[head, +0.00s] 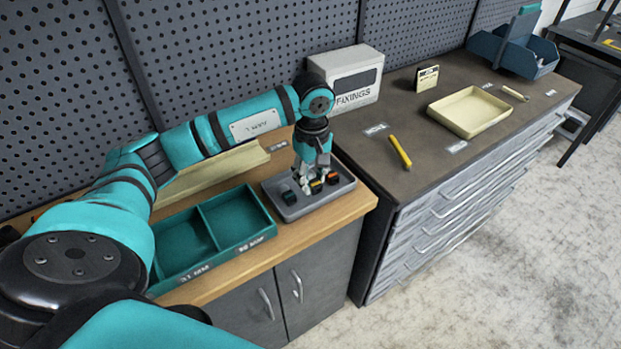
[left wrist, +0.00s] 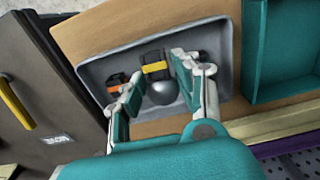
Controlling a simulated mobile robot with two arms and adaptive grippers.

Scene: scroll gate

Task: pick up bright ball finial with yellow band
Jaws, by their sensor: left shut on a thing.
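The bright ball finial with a yellow band (left wrist: 162,93) has a shiny grey ball and a dark block-like end with the yellow band. It is in the grey tray (left wrist: 97,74), between the fingers of my left gripper (left wrist: 160,72), which is shut on it. A finial with an orange band (left wrist: 116,82) lies beside one finger. A dark piece (head: 288,197) lies near the tray's left end. My right gripper is not in view.
A teal two-compartment bin (head: 205,240) stands left of the tray on the wooden bench. A white fixings box (head: 345,80) stands behind. On the dark cabinet to the right are a yellow marker-like tool (head: 400,152) and a cream tray (head: 470,112).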

